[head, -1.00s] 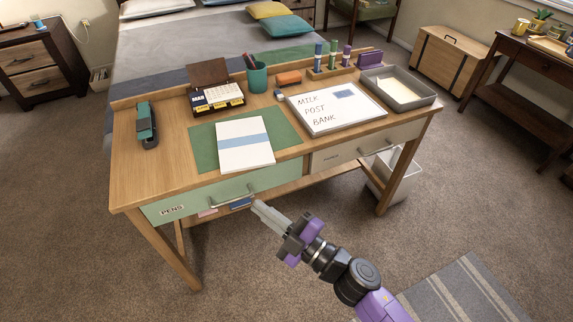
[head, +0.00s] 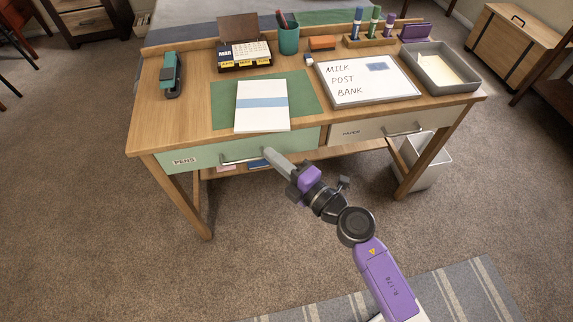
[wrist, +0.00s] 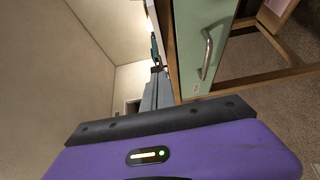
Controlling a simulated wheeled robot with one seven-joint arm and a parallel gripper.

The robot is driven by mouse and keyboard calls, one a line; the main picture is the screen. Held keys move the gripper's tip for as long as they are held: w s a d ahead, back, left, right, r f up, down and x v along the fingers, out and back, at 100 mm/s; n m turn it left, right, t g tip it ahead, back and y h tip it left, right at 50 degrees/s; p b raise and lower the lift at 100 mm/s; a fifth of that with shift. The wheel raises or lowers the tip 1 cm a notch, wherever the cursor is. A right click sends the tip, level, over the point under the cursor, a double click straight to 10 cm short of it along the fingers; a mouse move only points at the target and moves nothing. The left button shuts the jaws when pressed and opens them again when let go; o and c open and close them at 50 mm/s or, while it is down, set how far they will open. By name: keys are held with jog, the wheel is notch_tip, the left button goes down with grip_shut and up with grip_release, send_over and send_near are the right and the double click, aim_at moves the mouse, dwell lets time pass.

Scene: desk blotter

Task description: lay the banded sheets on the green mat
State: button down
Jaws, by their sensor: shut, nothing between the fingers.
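The banded sheets (head: 262,115), a white stack with a pale blue band around the middle, lie on the green mat (head: 303,95) on the desk. Their front end reaches past the mat's front edge toward the desk's front edge. My gripper (head: 269,153) is shut and empty. In the head view it is in front of the green PENS drawer, below the desktop and near the right end of the drawer's handle.
A whiteboard (head: 352,97) lies right of the mat, with a grey paper tray (head: 420,80) beyond it. A green stapler (head: 171,75) is at the left. A calendar (head: 245,55) and a pen cup (head: 288,40) stand behind the mat. Both drawers look shut.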

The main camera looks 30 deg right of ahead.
aim_at(266, 132)
jog(key=w, duration=0.4)
jog(key=w+d+b, duration=0.1)
jog(key=w, duration=0.1)
jog(key=shift+w+d, duration=0.1)
jog(key=shift+w, duration=0.2)
jog(key=shift+w+d+r+p, duration=0.15)
jog(key=shift+w+d+p, duration=0.2)
jog(key=shift+w, duration=0.25)
jog(key=shift+w+d, duration=0.25)
jog(key=shift+w, duration=0.15)
jog(key=shift+s, duration=0.1)
